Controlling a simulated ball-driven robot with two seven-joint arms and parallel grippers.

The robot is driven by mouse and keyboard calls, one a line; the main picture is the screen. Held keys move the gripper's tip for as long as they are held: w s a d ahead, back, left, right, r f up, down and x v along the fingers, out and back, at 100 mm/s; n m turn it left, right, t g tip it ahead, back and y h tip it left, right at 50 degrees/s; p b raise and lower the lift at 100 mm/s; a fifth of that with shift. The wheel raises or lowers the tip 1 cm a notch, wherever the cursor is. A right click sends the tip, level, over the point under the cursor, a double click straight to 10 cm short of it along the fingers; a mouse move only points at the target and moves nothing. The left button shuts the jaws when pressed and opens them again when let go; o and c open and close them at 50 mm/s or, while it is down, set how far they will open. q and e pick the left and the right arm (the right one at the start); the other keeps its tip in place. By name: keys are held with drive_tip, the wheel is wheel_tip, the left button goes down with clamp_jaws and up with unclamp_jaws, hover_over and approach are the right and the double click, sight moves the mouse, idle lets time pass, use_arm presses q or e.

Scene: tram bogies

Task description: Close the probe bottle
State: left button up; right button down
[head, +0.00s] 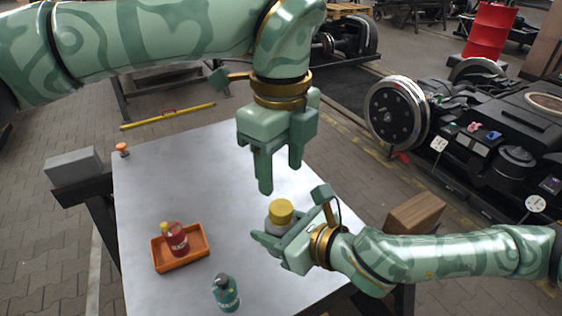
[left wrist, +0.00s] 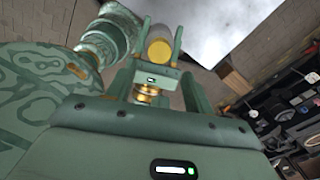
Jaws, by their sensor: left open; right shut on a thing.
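A pale grey bottle (head: 272,228) with a wide yellow cap (head: 281,211) stands roughly upright at the table's right side. My right gripper (head: 292,232) is shut around its body, hiding much of it. The cap sits on top; I cannot tell whether it is tight. My left gripper (head: 280,178) is open, pointing down above the cap, with nothing between its fingers and a gap to the cap.
On the grey table (head: 160,195), an orange tray (head: 196,256) holds a red bottle (head: 176,241) with a yellow cap. A green bottle (head: 226,295) stands near the front. An orange knob (head: 122,149) is at the back left corner. A wooden block (head: 415,213) is beyond the right edge.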

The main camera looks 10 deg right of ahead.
sight(281, 206)
use_arm(q)
drive_tip(key=shift+f, duration=4)
drive_tip(key=c, duration=1)
drive_tip(key=m, duration=0.7)
